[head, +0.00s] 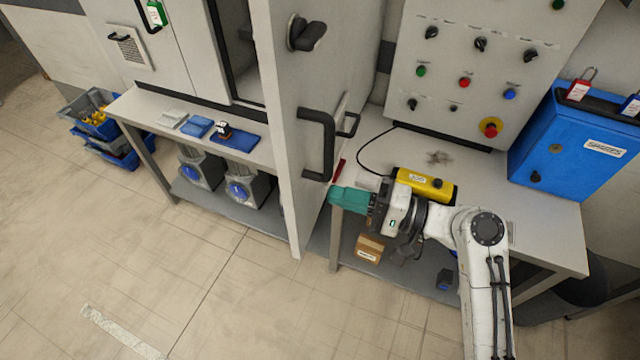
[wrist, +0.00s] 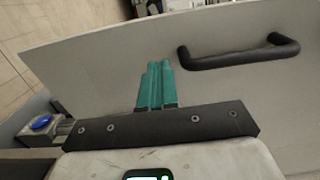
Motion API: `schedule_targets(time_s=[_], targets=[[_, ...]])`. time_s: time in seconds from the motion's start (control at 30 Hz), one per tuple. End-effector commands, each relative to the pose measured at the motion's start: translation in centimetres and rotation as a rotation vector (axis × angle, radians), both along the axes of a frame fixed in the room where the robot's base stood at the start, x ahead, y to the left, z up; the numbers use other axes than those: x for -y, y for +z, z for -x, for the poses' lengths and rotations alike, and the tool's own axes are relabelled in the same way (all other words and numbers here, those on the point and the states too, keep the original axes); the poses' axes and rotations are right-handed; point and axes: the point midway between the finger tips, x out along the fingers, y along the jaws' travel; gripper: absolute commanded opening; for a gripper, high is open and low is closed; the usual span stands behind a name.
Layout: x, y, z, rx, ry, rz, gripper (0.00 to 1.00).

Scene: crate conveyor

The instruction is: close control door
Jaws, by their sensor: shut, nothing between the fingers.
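The grey control door (head: 285,120) stands open, jutting out from the cabinet (head: 185,60). Its face carries a black bar handle (head: 318,145) and a black rotary knob (head: 307,33) above. My gripper (head: 334,195), with teal fingers, is shut and empty. It is beside the handle face of the door, below the bar handle, pointing left towards the panel. In the wrist view the closed fingers (wrist: 156,68) lie against the backdrop of the door panel (wrist: 110,55), with the bar handle (wrist: 240,52) to their right. I cannot tell whether the fingertips touch the panel.
A worktable (head: 530,222) with a yellow case (head: 425,184) lies under my arm. A control panel (head: 475,60) and a blue lockbox (head: 570,140) stand behind it. Left of the door, a bench (head: 150,112) holds small items. The floor in front (head: 180,260) is clear.

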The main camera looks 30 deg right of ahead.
Motion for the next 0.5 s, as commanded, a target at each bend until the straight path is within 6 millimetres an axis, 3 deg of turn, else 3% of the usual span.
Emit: schedule_targets(time_s=[0.2,0.5], targets=[[-2.1,0.2,-2.4,-0.001,0.001,-0.001,0.00],[-2.9,0.0,-3.3,-0.001,-0.001,0.001,0.00]])
